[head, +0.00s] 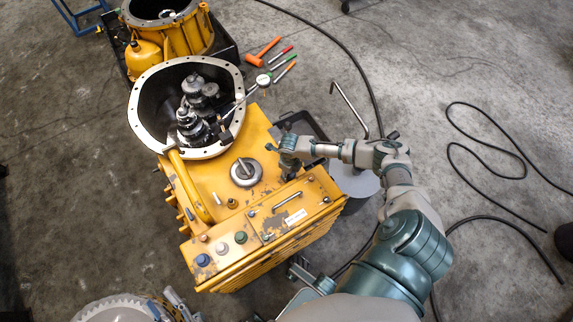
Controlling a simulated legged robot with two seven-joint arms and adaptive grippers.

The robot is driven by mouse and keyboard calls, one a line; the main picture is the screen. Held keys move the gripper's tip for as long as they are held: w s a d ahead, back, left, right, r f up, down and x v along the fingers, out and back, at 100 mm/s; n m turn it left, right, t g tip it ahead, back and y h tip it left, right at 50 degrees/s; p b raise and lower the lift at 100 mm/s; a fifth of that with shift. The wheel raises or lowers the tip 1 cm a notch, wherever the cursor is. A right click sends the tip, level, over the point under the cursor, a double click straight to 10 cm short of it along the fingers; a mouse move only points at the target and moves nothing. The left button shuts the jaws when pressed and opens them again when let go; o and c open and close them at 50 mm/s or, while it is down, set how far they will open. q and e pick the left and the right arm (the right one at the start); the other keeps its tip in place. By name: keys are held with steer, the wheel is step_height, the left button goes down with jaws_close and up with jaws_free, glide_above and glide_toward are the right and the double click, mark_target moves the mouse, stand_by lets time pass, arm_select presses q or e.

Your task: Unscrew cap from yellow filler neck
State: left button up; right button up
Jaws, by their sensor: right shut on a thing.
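A yellow gearbox housing (222,193) stands in the middle of the head view. A curved yellow tube (190,185), which looks like the filler neck, runs along its left side; its upper end lies by the open bell flange. A round silver cap-like disc (245,172) with a dark bar sits flat on the housing top. My right gripper (288,171) is over the housing's right edge, right of the silver disc and apart from it. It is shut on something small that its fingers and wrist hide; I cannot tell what. My left gripper is not in view.
The bell opening (150,105) holds dark gears. Orange and red hand tools (263,50) lie on the floor behind. A dark bin (303,122) and a grey round container (355,181) stand right of the housing. Black cables (470,148) cross the floor at right.

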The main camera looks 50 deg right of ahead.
steer(key=shift+s, duration=0.1)
steer(key=o, duration=1.8)
steer(key=shift+o, duration=0.2)
arm_select(q)
steer(key=shift+r, duration=0.1)
arm_select(e)
steer(key=shift+r, duration=0.1)
steer(key=shift+r+p, duration=1.65)
steer(key=shift+r, duration=0.6)
arm_select(q)
steer(key=shift+t, duration=0.3)
step_height(320, 180, up, 4)
steer(key=shift+s+r, duration=0.15)
steer(key=shift+r, duration=0.1)
arm_select(e)
steer(key=shift+f, duration=0.1)
